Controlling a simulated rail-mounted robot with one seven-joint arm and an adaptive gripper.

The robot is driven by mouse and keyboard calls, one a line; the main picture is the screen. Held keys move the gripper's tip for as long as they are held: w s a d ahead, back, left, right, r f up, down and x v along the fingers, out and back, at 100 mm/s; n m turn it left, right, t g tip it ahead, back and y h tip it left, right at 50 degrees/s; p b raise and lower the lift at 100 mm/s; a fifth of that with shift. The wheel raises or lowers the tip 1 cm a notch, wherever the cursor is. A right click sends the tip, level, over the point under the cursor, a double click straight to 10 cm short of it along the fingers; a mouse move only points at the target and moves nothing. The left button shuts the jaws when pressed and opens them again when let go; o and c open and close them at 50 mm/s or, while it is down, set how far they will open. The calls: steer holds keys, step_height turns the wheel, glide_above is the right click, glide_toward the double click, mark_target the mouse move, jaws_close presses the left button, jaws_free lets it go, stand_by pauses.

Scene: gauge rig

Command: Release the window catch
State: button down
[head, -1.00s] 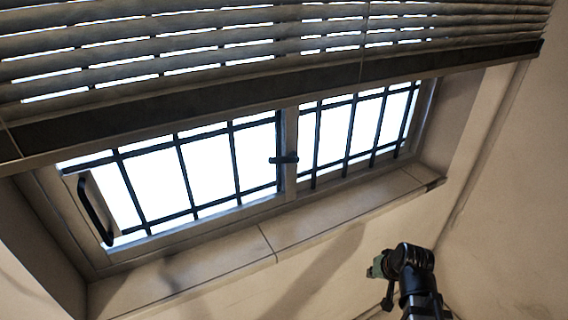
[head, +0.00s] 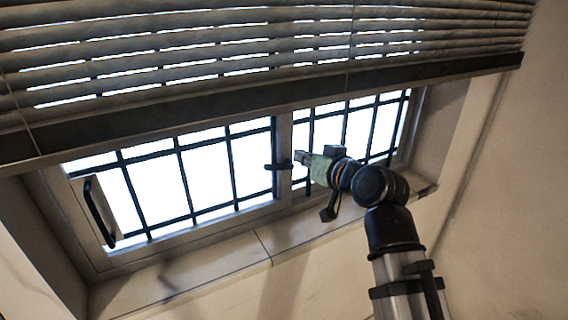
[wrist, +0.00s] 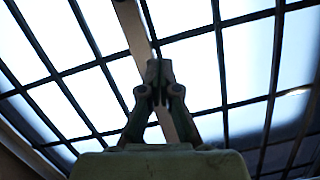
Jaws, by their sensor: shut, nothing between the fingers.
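The window catch (head: 279,167) is a small dark lever on the centre post of the barred window. My gripper (head: 300,156) is just right of the catch in the head view, its fingertips pointing left towards it. Whether they touch cannot be told. In the wrist view my gripper (wrist: 160,68) is shut and holds nothing. Its fingers cover part of the pale centre post (wrist: 136,30), and the catch cannot be made out there.
A dark pull handle (head: 99,210) stands at the window's left side. Slatted blinds (head: 200,65) hang over the upper window, with a dark bottom rail (head: 180,113). Dark bars cross the panes. The sill (head: 215,262) below looks clear.

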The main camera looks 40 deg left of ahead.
steer(key=p, duration=0.3)
glide_toward(269, 157)
steer(key=w+a+r, duration=0.2)
steer(key=a+r, duration=0.1)
steer(key=a, duration=0.1)
steer(key=shift+w+r, duration=0.1)
steer(key=shift+w, duration=0.3)
steer(key=shift+s+f, duration=0.25)
steer(key=shift+f, duration=0.35)
steer(key=shift+s+f, duration=0.2)
steer(key=shift+f, duration=0.4)
steer(key=shift+s+a+f+p, duration=0.15)
steer(key=shift+f+p, duration=0.15)
steer(key=shift+f, duration=0.6)
